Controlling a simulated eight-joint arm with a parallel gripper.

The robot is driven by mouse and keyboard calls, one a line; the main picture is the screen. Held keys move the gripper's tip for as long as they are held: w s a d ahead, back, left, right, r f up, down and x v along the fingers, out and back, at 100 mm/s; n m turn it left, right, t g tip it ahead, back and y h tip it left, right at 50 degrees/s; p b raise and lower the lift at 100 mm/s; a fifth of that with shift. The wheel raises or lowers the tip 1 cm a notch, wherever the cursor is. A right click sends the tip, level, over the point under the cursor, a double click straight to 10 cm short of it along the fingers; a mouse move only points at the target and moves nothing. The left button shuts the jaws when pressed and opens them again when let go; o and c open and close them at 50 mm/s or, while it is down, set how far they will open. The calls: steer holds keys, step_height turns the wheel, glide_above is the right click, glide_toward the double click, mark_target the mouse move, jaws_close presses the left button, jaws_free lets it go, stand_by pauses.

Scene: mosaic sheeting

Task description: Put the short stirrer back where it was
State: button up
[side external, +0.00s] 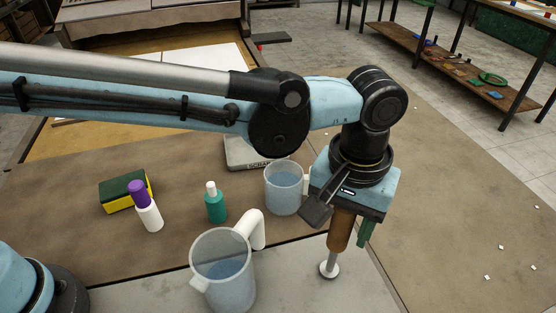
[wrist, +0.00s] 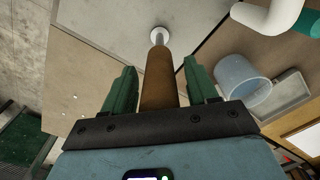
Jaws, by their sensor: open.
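The stirrer, with a brown handle (side external: 340,231), a thin metal stem and a white disc-like end (side external: 329,269), is upright with its disc end down over the grey surface. I cannot tell whether the disc touches that surface. My gripper (side external: 353,236) points down around the handle. In the wrist view, its green fingers (wrist: 159,72) are open, one on each side of the handle (wrist: 158,78), with visible gaps on both sides. In the side view, one finger is mostly hidden behind the handle.
A large translucent jug (side external: 222,275) with a white handle stands left of the stirrer. A smaller translucent jug (side external: 283,190) stands behind, near a scale (side external: 243,153). A teal bottle (side external: 215,205), a purple-capped bottle (side external: 148,212) and a sponge (side external: 122,192) are farther left. The right-hand brown surface is mostly clear.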

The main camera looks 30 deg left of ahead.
steer(key=shift+r, duration=0.1)
step_height(320, 180, up, 11)
steer(key=shift+r, duration=0.45)
steer(key=shift+a+r, duration=0.15)
steer(key=w+a+t+h, duration=0.1)
steer(key=w+a+t, duration=0.25)
steer(key=a, duration=1.45)
steer(key=s+a+f+t, duration=0.2)
steer(key=a+f, duration=0.3)
steer(key=a, duration=0.4)
steer(key=s+a+f+t+y, duration=0.1)
steer(key=s+a+f, duration=0.3)
steer(key=a, duration=0.5)
steer(key=shift+s+a+f+t, duration=0.25)
steer(key=shift+s+f+t, duration=0.1)
steer(key=shift+f, duration=0.15)
